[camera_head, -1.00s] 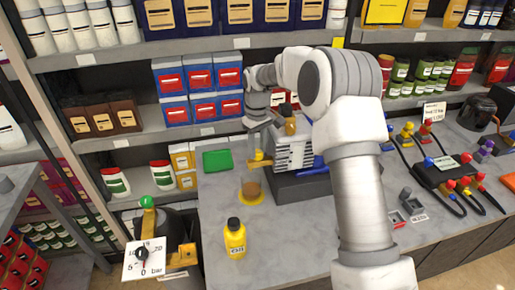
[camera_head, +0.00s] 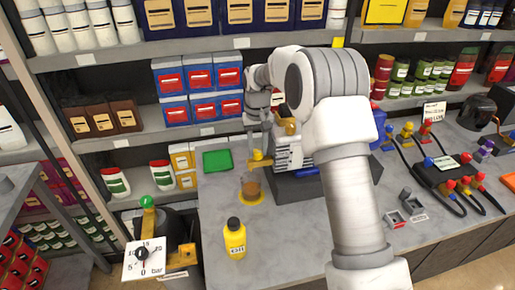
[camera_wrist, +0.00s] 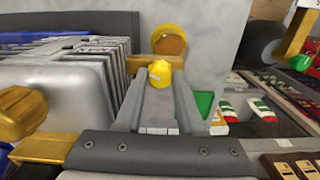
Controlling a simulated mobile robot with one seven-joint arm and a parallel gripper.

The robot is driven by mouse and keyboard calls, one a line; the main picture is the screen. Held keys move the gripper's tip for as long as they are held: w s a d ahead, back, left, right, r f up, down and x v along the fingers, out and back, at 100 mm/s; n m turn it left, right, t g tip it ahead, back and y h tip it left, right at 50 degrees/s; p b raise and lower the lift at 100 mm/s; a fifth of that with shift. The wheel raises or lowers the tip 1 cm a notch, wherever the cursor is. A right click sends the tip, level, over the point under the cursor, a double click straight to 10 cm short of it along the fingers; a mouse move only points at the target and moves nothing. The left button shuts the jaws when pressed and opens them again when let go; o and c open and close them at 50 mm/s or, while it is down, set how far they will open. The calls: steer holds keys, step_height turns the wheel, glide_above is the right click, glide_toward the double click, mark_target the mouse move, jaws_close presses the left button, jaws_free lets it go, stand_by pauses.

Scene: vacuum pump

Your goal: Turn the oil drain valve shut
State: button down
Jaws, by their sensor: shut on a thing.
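The oil drain valve (camera_head: 260,162) is a small yellow fitting low on the left side of the vacuum pump (camera_head: 290,152), a grey finned body on a dark base. My gripper (camera_head: 254,146) comes down on the valve from above. In the wrist view my gripper (camera_wrist: 160,88) is shut on the valve's rounded yellow handle (camera_wrist: 160,72); a brass bar (camera_wrist: 137,63) shows just beyond it. Below the valve, a cup of brown oil (camera_head: 251,187) stands on a yellow base; the brown oil also shows in the wrist view (camera_wrist: 171,45). The fingers partly hide the valve.
A yellow bottle (camera_head: 235,240) stands on the counter in front, and a green tray (camera_head: 217,160) lies behind left. A pressure gauge (camera_head: 144,256) is at lower left. A gold knob (camera_wrist: 22,112) is close at left in the wrist view. The counter's front middle is clear.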

mark_target(258, 151)
steer(key=m, duration=0.6)
steer(key=m+p, duration=0.1)
steer(key=m, duration=0.5)
stand_by(0.5)
steer(key=c, duration=0.5)
jaws_free()
steer(key=shift+r, duration=0.1)
step_height(258, 151, up, 17)
steer(key=shift+r, duration=0.15)
